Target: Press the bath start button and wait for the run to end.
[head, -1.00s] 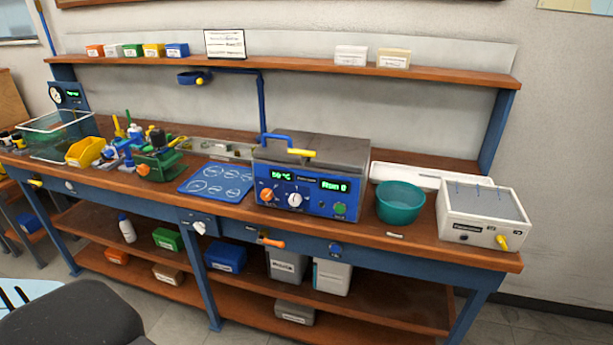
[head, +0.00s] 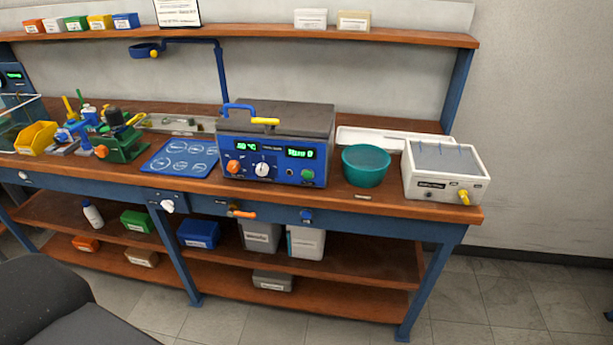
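The bath (head: 275,145) is a blue-fronted box with a grey lid and a blue and yellow handle, standing on the workbench. Its front panel has two green-lit displays, one reading a temperature that looks like 80 °C and one at the right (head: 299,153) too small to read surely. Below them are an orange knob (head: 233,167), a white knob (head: 262,169) and a green button (head: 308,174) at the lower right, taken to be the start button. Nothing touches the button. Neither of my grippers is in view.
A teal bowl (head: 365,166) and a white box with a yellow knob (head: 447,172) stand right of the bath. A blue mat (head: 180,158) and a green vise-like device (head: 121,143) are to its left. The floor (head: 530,290) at the right is clear.

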